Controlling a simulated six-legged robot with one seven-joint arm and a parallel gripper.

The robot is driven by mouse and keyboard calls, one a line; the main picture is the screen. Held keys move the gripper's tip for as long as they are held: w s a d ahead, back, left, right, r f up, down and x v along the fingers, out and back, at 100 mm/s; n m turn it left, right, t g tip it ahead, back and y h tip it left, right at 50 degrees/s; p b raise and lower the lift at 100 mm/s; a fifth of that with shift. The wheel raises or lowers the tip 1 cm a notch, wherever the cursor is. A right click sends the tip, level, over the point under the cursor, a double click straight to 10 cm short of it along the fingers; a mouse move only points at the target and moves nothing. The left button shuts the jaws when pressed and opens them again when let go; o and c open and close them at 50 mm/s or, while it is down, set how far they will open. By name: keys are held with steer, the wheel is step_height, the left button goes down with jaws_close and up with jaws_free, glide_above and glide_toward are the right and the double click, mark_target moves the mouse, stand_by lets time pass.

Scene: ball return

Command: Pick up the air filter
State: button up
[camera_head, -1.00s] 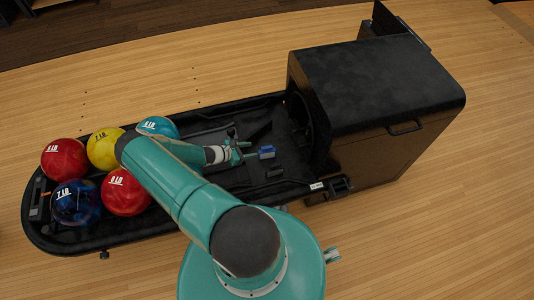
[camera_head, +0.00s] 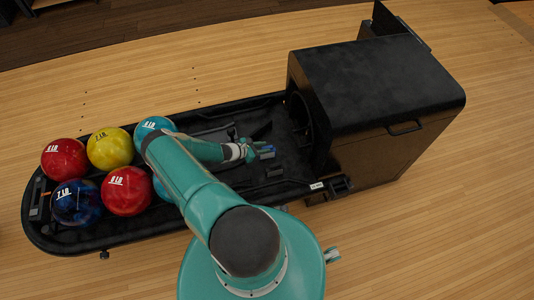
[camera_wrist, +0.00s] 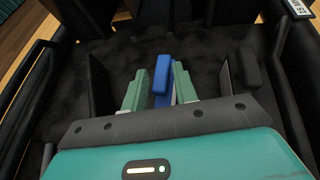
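The air filter, seen as a small blue block with a grey side (camera_head: 267,149), is in the black tray of the ball return. It also shows in the wrist view (camera_wrist: 162,74), standing on edge between the fingers. My gripper (camera_head: 261,151) is down in the tray at the filter. In the wrist view my gripper (camera_wrist: 160,82) has its two green fingers apart, one on each side of the filter. A narrow gap shows at the left finger; contact at the right finger cannot be told. The filter's lower part is partly hidden.
Several bowling balls, among them a yellow one (camera_head: 110,148) and a red one (camera_head: 127,190), fill the tray's left end. The black ball-return housing (camera_head: 380,85) stands at the right. The black tray (camera_head: 150,228) has raised rims, and dark upright ribs (camera_wrist: 100,88) flank my fingers.

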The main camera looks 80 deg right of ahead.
jaws_close()
